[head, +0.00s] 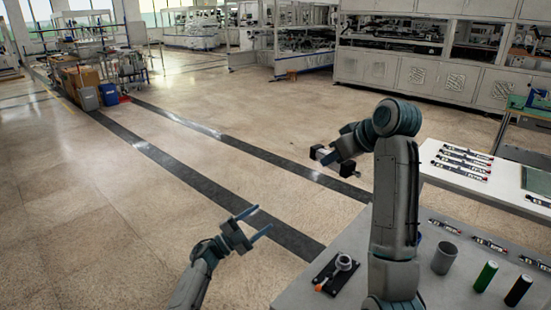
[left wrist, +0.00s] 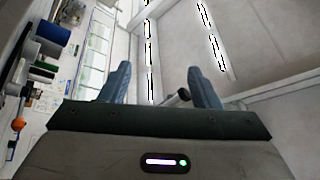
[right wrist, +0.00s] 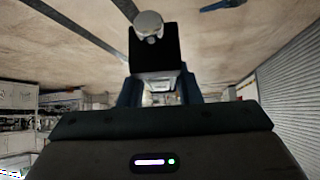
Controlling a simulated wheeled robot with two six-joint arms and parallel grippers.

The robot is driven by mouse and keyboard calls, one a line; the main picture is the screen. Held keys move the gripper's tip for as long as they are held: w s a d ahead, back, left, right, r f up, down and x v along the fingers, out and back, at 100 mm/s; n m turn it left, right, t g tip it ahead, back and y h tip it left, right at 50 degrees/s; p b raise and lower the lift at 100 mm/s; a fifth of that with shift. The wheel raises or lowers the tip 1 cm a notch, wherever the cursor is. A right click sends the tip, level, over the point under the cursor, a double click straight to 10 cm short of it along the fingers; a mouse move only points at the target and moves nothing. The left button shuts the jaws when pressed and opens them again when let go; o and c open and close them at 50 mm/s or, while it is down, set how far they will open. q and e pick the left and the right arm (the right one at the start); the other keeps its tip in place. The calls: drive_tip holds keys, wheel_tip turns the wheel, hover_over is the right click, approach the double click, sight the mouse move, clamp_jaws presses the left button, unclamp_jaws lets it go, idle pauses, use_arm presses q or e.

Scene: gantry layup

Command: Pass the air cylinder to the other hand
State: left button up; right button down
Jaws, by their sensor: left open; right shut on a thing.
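My right gripper (head: 333,155) is raised over the floor area left of the tables and is shut on the air cylinder (head: 322,154). In the right wrist view the air cylinder (right wrist: 155,48) shows a black block and a round silver end sticking out beyond the fingers. The part between the fingers is mostly hidden. My left gripper (head: 260,222) is open and empty, lower and to the left, clearly apart from the cylinder. In the left wrist view its blue fingers (left wrist: 160,82) stand apart, with a small dark thing visible between them that I cannot identify for sure.
The grey table (head: 350,298) at front right bears a black fixture (head: 330,277), a grey cup (head: 445,258), a green roll (head: 486,276) and a black roll (head: 519,290). A white table (head: 445,178) with several parts stands behind. The space between my grippers is free.

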use_arm(q)
drive_tip(key=s+d+r+m+g, duration=0.25)
drive_tip(key=r+m+g, duration=0.5)
drive_tip(key=r, duration=0.45)
drive_tip(key=s+d+r+m+g, duration=0.1)
drive_tip(key=d+r+m+g, duration=0.3)
drive_tip(key=r+m+g, duration=0.55)
drive_tip(key=d+t, duration=0.1)
drive_tip(key=d, duration=0.2)
drive_tip(key=d+r+n, duration=0.1)
drive_tip(key=d, duration=0.3)
drive_tip(key=d+r+t, duration=0.1)
drive_tip(key=d, duration=0.3)
drive_tip(key=shift+s+d+n+t+y, duration=0.1)
drive_tip(key=shift+s+n+t+y, duration=0.2)
drive_tip(key=shift+s+n, duration=0.1)
drive_tip(key=shift+c, duration=0.5)
drive_tip(key=shift+f, duration=0.15)
drive_tip(key=c, duration=1.1)
drive_tip(key=o, duration=1.2)
